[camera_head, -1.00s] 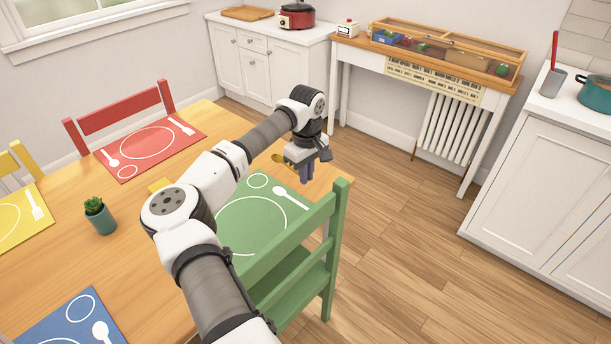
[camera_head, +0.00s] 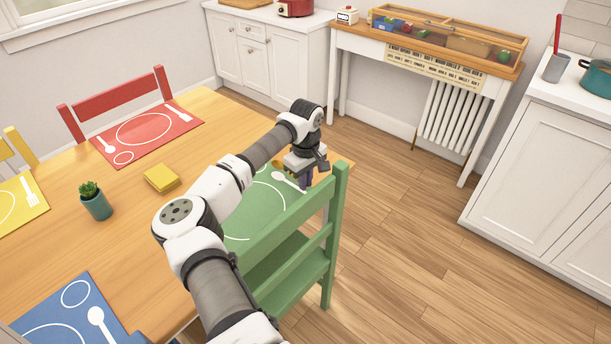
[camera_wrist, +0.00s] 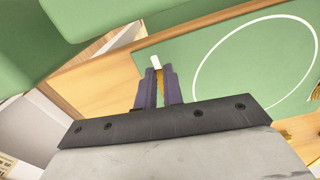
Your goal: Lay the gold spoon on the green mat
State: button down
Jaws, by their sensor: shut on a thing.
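My gripper (camera_head: 306,184) is over the right end of the green mat (camera_head: 260,202), close to the printed white spoon outline. In the wrist view my gripper (camera_wrist: 160,74) is shut on the gold spoon (camera_wrist: 162,82), a thin strip of which shows between the purple fingers. I cannot tell whether the spoon touches the mat.
The green chair (camera_head: 338,230) stands close beside my gripper at the table edge. Yellow napkins (camera_head: 161,178) and a potted plant (camera_head: 96,202) stand on the wooden table (camera_head: 120,240). Red, yellow and blue mats lie at the other places. The floor to the right is clear.

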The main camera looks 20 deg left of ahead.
jog(key=shift+f, duration=0.6)
jog(key=c, duration=1.5)
grip_release()
jog(key=shift+o, duration=0.2)
